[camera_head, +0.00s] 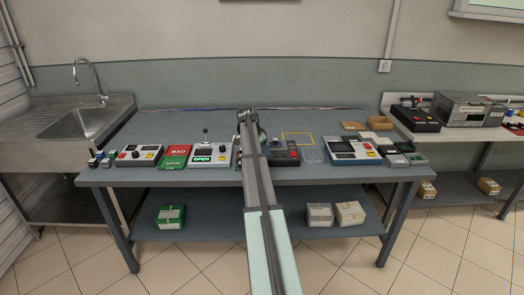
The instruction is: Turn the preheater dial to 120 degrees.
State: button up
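My arm reaches up the middle of the picture over the workbench (215,174). My gripper (247,114) is small at its far end, above the back half of the bench, and I cannot tell whether its fingers are open. A dark device with red parts (287,158) stands just right of my arm, partly hidden by it. A grey device with a display and knobs (352,150) stands farther right. I cannot tell which device is the preheater, and no dial setting is readable.
On the left of the bench are a grey box with buttons (139,156), a red BAD tray (178,152), a green GOOD tray (172,165) and a device marked OPEN (209,153). A yellow outlined rectangle (297,133) marks the back. A sink (85,118) stands left.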

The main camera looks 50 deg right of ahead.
jog(key=v, duration=1.4)
jog(key=shift+f, duration=0.1)
dwell(0.4)
jog(key=a+f+n+t+y, duration=0.1)
jog(key=a+f+n, duration=0.4)
jog(key=a+f, duration=0.8)
jog(key=a+f+n+y, duration=0.1)
jog(key=a+f+n, duration=0.6)
jog(key=a, duration=1)
jog(key=s+a+f+n+y, duration=0.1)
jog(key=s+a+f+n, duration=0.2)
jog(key=s+a+f, duration=0.5)
jog(key=s+a+f+n+y, duration=0.1)
jog(key=s+a+f+n, duration=0.3)
jog(key=a, duration=0.7)
jog(key=s+a+f+n, duration=0.1)
jog(key=s+a+f, duration=0.5)
jog(key=a, duration=0.4)
jog(key=s+f+g, duration=0.3)
jog(key=s+f, duration=0.6)
jog(key=s, duration=0.6)
jog(key=s+f+g, duration=0.3)
jog(key=s+f, duration=0.7)
jog(key=s, duration=0.5)
jog(key=shift+s+d+f, duration=0.2)
jog(key=shift+s+f, duration=0.05)
